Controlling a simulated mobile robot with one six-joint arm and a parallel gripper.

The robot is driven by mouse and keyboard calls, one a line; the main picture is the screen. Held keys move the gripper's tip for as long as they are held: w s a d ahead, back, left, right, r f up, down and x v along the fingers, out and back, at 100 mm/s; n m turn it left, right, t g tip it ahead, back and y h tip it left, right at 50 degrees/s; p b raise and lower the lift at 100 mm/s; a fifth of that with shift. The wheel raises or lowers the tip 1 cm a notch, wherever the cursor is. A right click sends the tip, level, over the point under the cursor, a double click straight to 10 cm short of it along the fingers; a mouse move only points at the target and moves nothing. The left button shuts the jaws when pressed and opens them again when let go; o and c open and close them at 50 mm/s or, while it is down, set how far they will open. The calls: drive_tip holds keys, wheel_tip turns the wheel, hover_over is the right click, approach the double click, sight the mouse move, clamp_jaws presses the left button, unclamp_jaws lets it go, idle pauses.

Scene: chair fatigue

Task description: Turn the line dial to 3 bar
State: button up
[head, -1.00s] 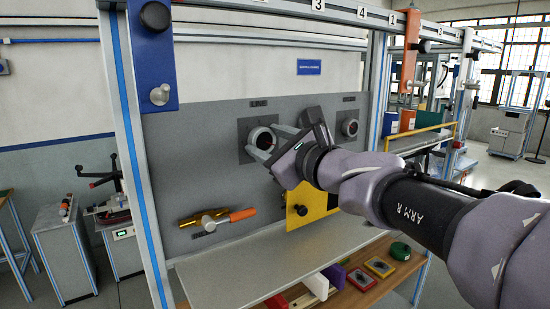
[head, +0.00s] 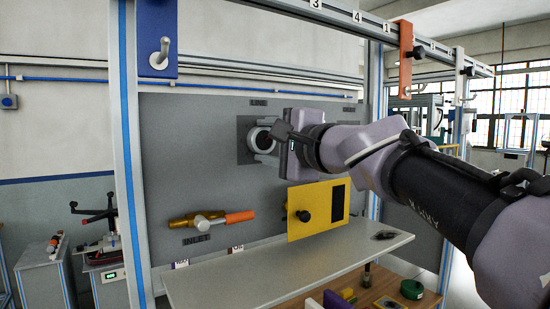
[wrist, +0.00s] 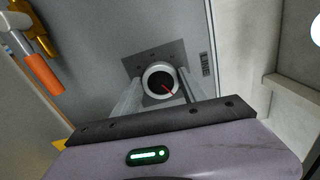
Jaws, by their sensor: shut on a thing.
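The line dial (head: 262,139) is a round knob with a pale ring and dark centre on a dark square plate, on the grey upright panel. My gripper (head: 268,140) is shut on it, one finger on each side. In the wrist view the dial (wrist: 160,82) sits between the two pale fingers of my gripper (wrist: 160,90). A red pointer on its dark face points toward the lower right in that view. The scale marks are too small to read. Part of the dial's right side is hidden by my gripper in the head view.
A brass valve with an orange handle (head: 240,216) is on the panel at lower left. A yellow plate with a black knob (head: 306,215) stands out below my arm. A grey shelf (head: 220,278) runs below. An orange bracket (head: 406,45) hangs at upper right.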

drive_tip(key=n+b, duration=0.1)
drive_tip(key=n, duration=0.1)
drive_tip(key=n+b, duration=0.4)
drive_tip(key=shift+f, duration=0.3)
drive_tip(key=n+b, duration=0.3)
drive_tip(key=n, duration=0.3)
drive_tip(key=shift+d, duration=0.1)
drive_tip(key=shift+r+b, duration=0.1)
drive_tip(key=shift+b, duration=0.2)
drive_tip(key=o, duration=1.4)
